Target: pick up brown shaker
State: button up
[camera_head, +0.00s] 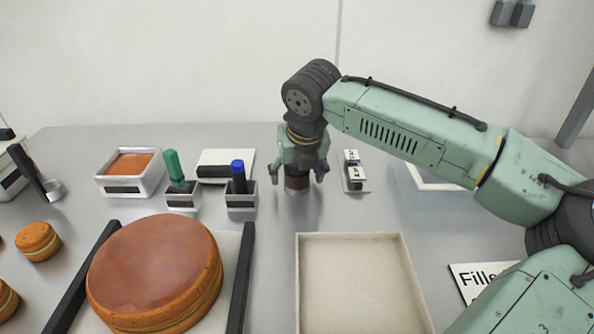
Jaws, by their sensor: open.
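The brown shaker (297,182) stands on the grey table in the head camera view. Only its lower part shows, a dark brown body; its top is hidden by my gripper. My gripper (301,174) points down directly over the shaker, with its fingers apart on either side of it. The gripper is open. I cannot tell whether the fingers touch the shaker.
Right of the shaker is a small holder (354,178) with white labelled blocks. Left are a blue-handled tool (239,176) and a green-handled tool (174,166) in grey holders. An empty cream tray (300,290) lies in front. A large round cake (153,270) is front left.

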jog(key=shift+c, duration=0.2)
jog(key=c, duration=1.3)
jog(key=shift+o, duration=0.2)
